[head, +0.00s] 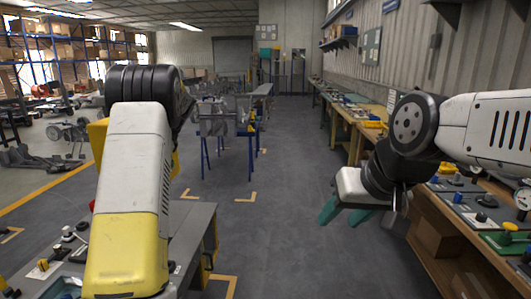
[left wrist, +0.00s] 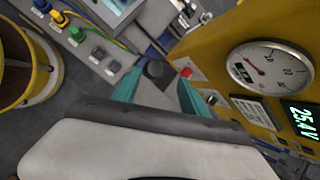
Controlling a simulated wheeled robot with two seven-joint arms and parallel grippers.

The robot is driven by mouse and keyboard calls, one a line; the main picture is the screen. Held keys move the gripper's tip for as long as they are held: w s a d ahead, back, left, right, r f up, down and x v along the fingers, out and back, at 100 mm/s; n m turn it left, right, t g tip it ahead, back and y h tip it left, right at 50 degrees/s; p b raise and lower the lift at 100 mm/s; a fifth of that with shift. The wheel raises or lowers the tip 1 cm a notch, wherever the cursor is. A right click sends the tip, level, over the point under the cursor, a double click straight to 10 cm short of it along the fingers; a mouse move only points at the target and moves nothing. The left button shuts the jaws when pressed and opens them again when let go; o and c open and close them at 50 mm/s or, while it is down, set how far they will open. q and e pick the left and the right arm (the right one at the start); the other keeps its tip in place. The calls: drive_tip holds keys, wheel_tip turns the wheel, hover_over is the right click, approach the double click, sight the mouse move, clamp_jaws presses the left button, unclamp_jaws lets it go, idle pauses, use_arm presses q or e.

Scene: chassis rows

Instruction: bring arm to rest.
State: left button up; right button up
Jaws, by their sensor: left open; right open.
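My left arm (head: 130,190) comes in at the left of the head view, white and yellow with a black joint at its top. Its gripper is hidden there. In the left wrist view my left gripper (left wrist: 158,92) shows two teal fingers apart, with nothing clearly held between them. A dark round knob and a red button (left wrist: 186,73) lie beyond its fingertips. My right arm (head: 490,128) enters from the right of the head view. My right gripper (head: 346,214) hangs with its teal fingers apart, empty, over the floor left of the right-hand bench.
A bench (head: 425,222) with panels and knobs runs along the right wall. A grey panel table (head: 195,232) stands at lower left. A yellow box with a gauge (left wrist: 268,68) is close to my left gripper. The grey floor (head: 290,205) in the middle is clear.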

use_arm(q)
drive_tip(key=s+d+r+n+t+h, duration=0.2)
drive_tip(key=s+d+r+n+h, duration=0.15)
drive_tip(key=s+d, duration=0.45)
drive_tip(key=s+d+r+n+t+h, duration=0.1)
drive_tip(key=s+d+r+n+h, duration=0.15)
drive_tip(key=s+d+r, duration=0.55)
drive_tip(key=s+d+f+n+t+h, duration=0.1)
drive_tip(key=s+d+f+n, duration=0.2)
drive_tip(key=s, duration=0.6)
drive_tip(key=s+d+f+n+t+h, duration=0.1)
drive_tip(key=s+d, duration=0.4)
drive_tip(key=s, duration=0.5)
drive_tip(key=shift+f+n+t, duration=0.4)
drive_tip(key=shift+f+n, duration=0.5)
drive_tip(key=shift+s, duration=0.1)
